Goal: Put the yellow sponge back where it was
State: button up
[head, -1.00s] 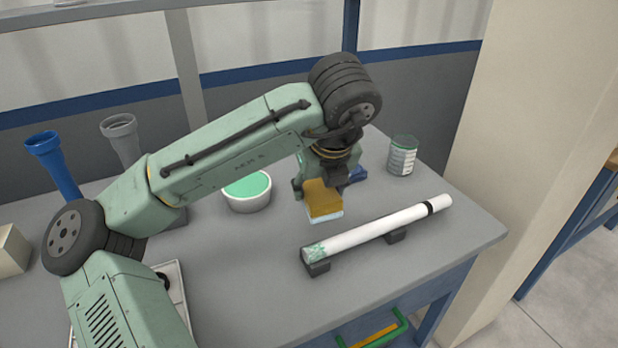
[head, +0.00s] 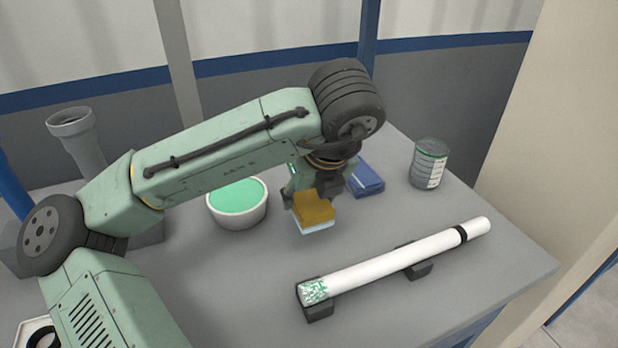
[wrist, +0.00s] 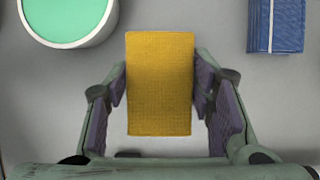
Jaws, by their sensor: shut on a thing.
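The yellow sponge (head: 314,208) has a pale blue-white underside and hangs from my gripper (head: 313,200), between the bowl and the white pipe. In the wrist view the sponge (wrist: 160,84) sits between the two finger pads of my gripper (wrist: 160,88), which is shut on its sides. I cannot tell whether the yellow sponge touches the table.
A white bowl (head: 238,216) with green contents stands left of my gripper. A white pipe (head: 400,261) rests on dark supports in front. A can (head: 429,164) stands at the back right. A grey pipe piece (head: 76,137) stands at the left. Bare table lies around the sponge.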

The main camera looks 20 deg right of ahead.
jog(key=w+d, duration=0.1)
jog(key=w, duration=0.2)
jog(key=w+d, duration=0.1)
jog(key=w, duration=0.2)
jog(key=w+d+f+p, duration=0.1)
jog(key=w, duration=0.2)
jog(key=shift+w+d, duration=0.35)
jog(key=shift+w, duration=0.05)
jog(key=shift+f, duration=1.75)
jog(key=shift+f, duration=0.1)
jog(key=o, duration=1.1)
jog(key=shift+r+p, duration=0.2)
jog(key=shift+p, duration=0.1)
jog(key=v, duration=1.2)
jog(key=shift+f, duration=0.15)
